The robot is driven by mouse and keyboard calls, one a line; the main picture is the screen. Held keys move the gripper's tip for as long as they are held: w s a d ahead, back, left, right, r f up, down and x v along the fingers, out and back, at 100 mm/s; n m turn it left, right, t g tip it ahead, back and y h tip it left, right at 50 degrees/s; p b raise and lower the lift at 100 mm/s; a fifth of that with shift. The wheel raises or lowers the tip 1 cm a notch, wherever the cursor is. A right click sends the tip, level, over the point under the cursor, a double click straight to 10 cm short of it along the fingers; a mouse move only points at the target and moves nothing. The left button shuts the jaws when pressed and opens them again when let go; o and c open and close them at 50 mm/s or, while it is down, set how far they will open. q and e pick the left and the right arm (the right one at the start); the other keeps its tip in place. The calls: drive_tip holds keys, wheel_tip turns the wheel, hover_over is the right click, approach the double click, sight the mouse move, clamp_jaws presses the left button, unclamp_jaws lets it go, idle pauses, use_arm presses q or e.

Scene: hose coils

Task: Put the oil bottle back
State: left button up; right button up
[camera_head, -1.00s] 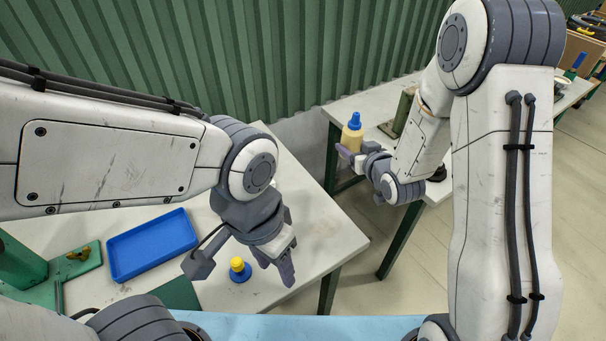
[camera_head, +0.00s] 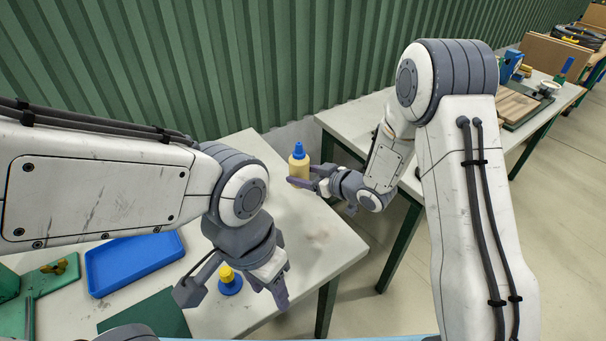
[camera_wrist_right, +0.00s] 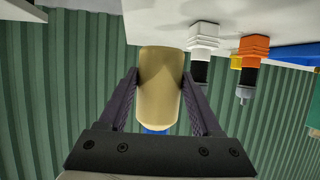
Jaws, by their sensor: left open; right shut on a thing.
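The oil bottle (camera_head: 299,168) is cream-yellow with a blue cap and is upright in the head view. My right gripper (camera_head: 303,184) is shut on its body, near the far right edge of the left table. In the right wrist view, the bottle (camera_wrist_right: 160,85) sits between both fingers of the gripper (camera_wrist_right: 160,100), with its blue cap partly hidden at the bottom. I cannot tell whether its base touches anything.
The left table (camera_head: 318,232) has a blue tray (camera_head: 135,262) and a green plate (camera_head: 145,315). A second table (camera_head: 352,122) stands to the right across a gap, with a wooden board (camera_head: 515,104). A white fitting (camera_wrist_right: 204,38) and an orange fitting (camera_wrist_right: 252,48) show in the wrist view.

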drive_tip(key=shift+f+b, duration=2.1)
drive_tip(key=shift+f, duration=0.6)
drive_tip(key=shift+f+b, duration=0.55)
drive_tip(key=shift+f, duration=0.05)
drive_tip(key=o, duration=1)
drive_tip(key=shift+o, duration=0.2)
drive_tip(key=shift+p+v, duration=1.25)
drive_tip(key=shift+v, duration=2.75)
drive_tip(key=shift+s, duration=0.1)
